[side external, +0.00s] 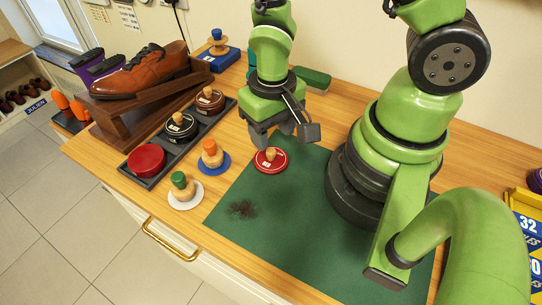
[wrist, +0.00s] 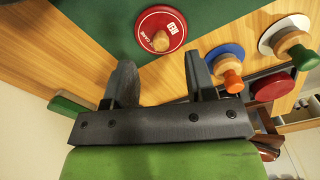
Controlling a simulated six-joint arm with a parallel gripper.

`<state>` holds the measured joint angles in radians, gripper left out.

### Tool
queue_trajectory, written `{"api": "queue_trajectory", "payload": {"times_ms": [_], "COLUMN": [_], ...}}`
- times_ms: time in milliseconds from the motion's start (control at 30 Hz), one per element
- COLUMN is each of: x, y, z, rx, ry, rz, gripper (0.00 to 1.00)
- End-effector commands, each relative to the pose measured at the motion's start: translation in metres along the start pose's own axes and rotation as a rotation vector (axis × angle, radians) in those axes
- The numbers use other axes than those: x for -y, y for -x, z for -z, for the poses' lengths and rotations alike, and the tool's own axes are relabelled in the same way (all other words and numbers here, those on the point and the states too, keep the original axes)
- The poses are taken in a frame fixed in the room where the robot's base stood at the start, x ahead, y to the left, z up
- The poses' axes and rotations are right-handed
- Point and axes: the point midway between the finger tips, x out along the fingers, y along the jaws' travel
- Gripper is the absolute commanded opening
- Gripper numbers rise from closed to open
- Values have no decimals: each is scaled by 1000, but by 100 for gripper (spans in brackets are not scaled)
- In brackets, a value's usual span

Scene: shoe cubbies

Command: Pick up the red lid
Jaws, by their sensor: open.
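The red lid (side external: 270,160) is a flat red disc with a white label and a wooden knob. It lies at the back left edge of the green mat (side external: 300,215). In the wrist view the red lid (wrist: 150,22) is at the top centre, beyond my fingertips. My gripper (side external: 283,138) is open and empty, above and just behind the lid, apart from it. In the wrist view my gripper (wrist: 160,68) shows both dark fingers spread with bare wood between them.
Wooden-knobbed pieces with orange (side external: 211,147) and green (side external: 179,181) tops stand left of the lid. A dark tray (side external: 155,181) holds several round tins, including a red one (side external: 147,160). A brown shoe (side external: 142,72) rests on a wooden stand. The mat's front is clear except a dark smudge.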

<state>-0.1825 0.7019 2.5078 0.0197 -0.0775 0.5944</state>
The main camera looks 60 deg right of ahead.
Motion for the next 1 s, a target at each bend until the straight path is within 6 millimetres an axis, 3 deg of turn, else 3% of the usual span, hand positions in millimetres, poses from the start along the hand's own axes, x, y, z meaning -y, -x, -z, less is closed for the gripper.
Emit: {"api": "queue_trajectory", "payload": {"times_ms": [167,500,833,867,1000], "x": [0,0,1,1,1], "y": [-9,-50,-55,-55,-55], "z": [0,2,3,3,3], "rx": [2,3,-1,-1,0], "ry": [-1,0,0,0,0], "rz": [-1,-2,0,0,0], "gripper": [51,51,51,48,16]}}
